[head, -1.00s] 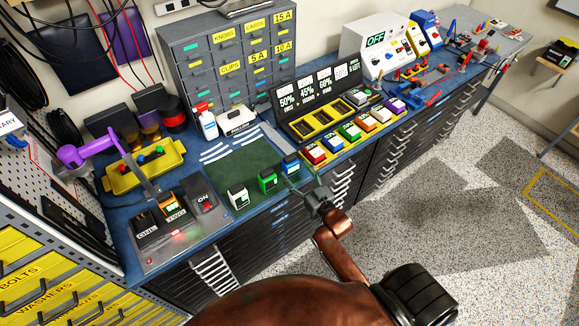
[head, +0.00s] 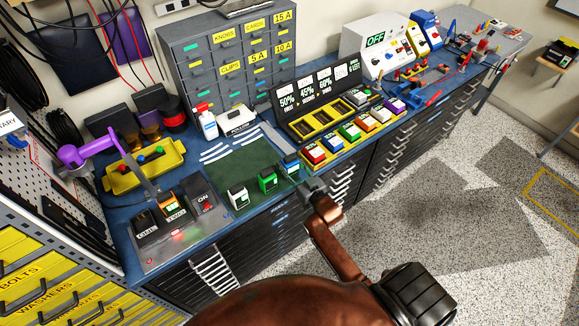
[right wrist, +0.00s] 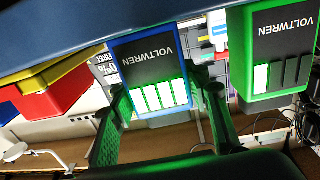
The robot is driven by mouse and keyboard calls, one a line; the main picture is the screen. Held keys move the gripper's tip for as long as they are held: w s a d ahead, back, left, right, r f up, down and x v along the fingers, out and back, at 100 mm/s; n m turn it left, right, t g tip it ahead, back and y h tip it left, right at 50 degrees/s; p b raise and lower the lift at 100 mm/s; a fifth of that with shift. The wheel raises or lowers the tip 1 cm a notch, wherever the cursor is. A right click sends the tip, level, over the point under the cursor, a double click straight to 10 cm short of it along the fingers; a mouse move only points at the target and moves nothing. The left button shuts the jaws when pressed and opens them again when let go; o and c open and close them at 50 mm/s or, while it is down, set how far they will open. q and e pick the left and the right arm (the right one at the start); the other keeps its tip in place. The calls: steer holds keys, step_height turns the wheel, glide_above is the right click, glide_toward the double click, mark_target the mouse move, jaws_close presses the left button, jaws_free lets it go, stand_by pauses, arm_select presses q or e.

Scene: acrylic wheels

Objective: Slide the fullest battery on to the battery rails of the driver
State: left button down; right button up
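The blue battery (head: 290,164) stands at the right end of a row on the green mat (head: 232,168). In the right wrist view the blue battery (right wrist: 153,72) shows all its charge bars lit. The green battery (head: 267,180) stands beside it; in the wrist view the green battery (right wrist: 275,50) has one lit bar. A white battery (head: 238,196) stands left of it. My right gripper (right wrist: 165,105) is open, its green-tinted fingers either side of the blue battery; firm contact is not visible. The purple driver (head: 88,151) is at the left; its rails are not clear. My left gripper is out of view.
A charger panel (head: 172,224) with an ON switch sits at the front left. A yellow tray (head: 128,181) lies behind it. A row of coloured boxes (head: 350,131) and a display rack (head: 293,124) stand right of the batteries. A drawer cabinet (head: 185,60) stands behind the mat.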

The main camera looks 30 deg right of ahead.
steer(key=c, duration=0.9)
steer(key=shift+r, duration=0.1)
steer(key=shift+c, duration=0.6)
steer(key=shift+r, duration=0.1)
